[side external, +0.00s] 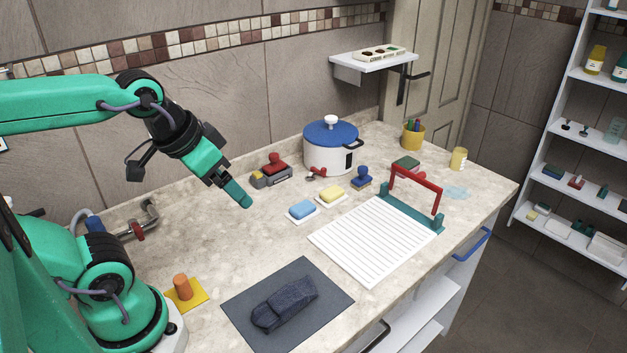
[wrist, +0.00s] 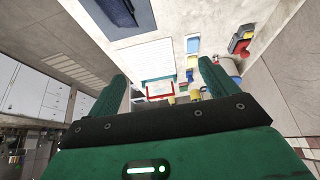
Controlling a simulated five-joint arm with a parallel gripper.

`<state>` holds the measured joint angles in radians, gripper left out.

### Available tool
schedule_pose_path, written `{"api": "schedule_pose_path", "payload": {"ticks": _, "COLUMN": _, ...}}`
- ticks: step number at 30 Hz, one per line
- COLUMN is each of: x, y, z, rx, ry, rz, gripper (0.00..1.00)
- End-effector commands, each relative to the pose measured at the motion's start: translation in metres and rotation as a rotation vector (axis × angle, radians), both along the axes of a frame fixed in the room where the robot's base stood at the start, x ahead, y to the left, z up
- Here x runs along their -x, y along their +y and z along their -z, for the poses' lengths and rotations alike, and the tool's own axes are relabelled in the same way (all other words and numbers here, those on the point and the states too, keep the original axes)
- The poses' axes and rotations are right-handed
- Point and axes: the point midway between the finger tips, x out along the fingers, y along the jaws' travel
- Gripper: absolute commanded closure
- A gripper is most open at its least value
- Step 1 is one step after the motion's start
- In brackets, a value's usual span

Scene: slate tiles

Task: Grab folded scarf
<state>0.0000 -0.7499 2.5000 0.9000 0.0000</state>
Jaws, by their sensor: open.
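The folded scarf (side external: 284,303) is a dark navy bundle lying on a dark grey mat (side external: 333,296) near the front edge of the counter. In the wrist view the scarf (wrist: 118,10) shows at the top, partly cut off, on the mat (wrist: 148,22). My gripper (side external: 246,201) is in the air above the counter, behind the scarf and apart from it. In the wrist view its two green fingers stand wide apart with nothing between them, so my gripper (wrist: 163,80) is open and empty.
A white ridged board (side external: 370,240) with a red-handled frame (side external: 416,186) lies right of the mat. Blue (side external: 302,209) and yellow (side external: 331,194) blocks and a blue-lidded pot (side external: 331,148) stand behind. An orange peg (side external: 182,287) stands left. The counter between gripper and mat looks clear.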

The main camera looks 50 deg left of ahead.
Motion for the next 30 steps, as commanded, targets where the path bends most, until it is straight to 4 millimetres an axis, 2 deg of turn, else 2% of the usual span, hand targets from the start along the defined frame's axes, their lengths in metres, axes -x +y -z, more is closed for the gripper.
{"api": "schedule_pose_path", "payload": {"ticks": 8, "x": -0.002, "y": -0.001, "z": 0.002, "rx": 0.004, "ry": 0.009, "rz": 0.0, "gripper": 0.15}}
{"api": "schedule_pose_path", "payload": {"ticks": 14, "x": -0.013, "y": -0.008, "z": 0.011, "rx": 0.017, "ry": 0.055, "rz": -0.004, "gripper": 0.15}}
{"api": "schedule_pose_path", "payload": {"ticks": 20, "x": -0.03, "y": -0.021, "z": 0.031, "rx": 0.036, "ry": 0.138, "rz": -0.01, "gripper": 0.15}}
{"api": "schedule_pose_path", "payload": {"ticks": 30, "x": -0.057, "y": -0.049, "z": 0.078, "rx": 0.05, "ry": 0.292, "rz": -0.036, "gripper": 0.15}}
